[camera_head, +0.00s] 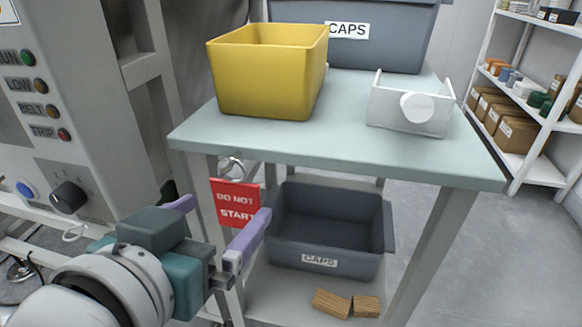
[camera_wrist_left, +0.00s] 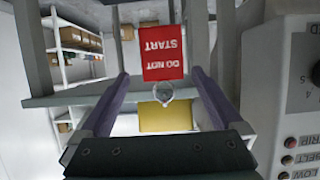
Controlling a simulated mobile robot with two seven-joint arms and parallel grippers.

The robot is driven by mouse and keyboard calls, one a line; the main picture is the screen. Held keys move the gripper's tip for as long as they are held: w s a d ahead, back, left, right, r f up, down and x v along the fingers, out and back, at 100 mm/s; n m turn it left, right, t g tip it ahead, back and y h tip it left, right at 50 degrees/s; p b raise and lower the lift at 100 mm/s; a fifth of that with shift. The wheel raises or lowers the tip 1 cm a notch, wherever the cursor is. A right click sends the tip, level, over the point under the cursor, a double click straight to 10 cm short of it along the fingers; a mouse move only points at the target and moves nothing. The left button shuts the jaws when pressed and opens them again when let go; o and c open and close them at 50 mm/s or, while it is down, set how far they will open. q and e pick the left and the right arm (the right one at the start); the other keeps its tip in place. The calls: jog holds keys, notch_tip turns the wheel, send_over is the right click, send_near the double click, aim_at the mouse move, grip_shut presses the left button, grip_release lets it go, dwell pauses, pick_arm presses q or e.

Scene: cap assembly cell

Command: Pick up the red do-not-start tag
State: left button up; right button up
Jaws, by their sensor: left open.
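The red do-not-start tag (camera_head: 235,198) hangs by a metal ring (camera_head: 231,166) at the front left edge of the table. It also shows upside down in the left wrist view (camera_wrist_left: 162,48), with its ring (camera_wrist_left: 163,93) between my fingers in the picture. My left gripper (camera_head: 229,207) is open and empty, with its purple fingers spread to either side of the tag. The right finger overlaps the tag's lower right corner in the head view. I cannot tell whether either finger touches the tag. My right gripper is not in view.
The pale green table (camera_head: 330,145) holds a yellow bin (camera_head: 265,80), a white holder (camera_head: 408,112) and a grey CAPS bin (camera_head: 385,45). A second CAPS bin (camera_head: 320,248) and small wooden blocks (camera_head: 332,303) lie on the lower shelf. A control panel (camera_head: 75,120) stands close at left.

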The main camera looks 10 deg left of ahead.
aim_at(236, 204)
pick_arm(q)
jog(key=b+x, duration=0.1)
jog(key=x, duration=0.3)
jog(key=shift+w+a+f+b, duration=0.15)
jog(key=shift+a+b, duration=0.05)
jog(key=shift+b, duration=0.2)
jog(key=b+x, duration=0.1)
jog(key=x, duration=0.1)
jog(key=b+x, duration=0.2)
jog(key=shift+f, duration=0.45)
jog(key=shift+w, duration=0.5)
jog(key=shift+s, duration=0.1)
jog(key=shift+c, duration=0.7)
jog(key=c, duration=1)
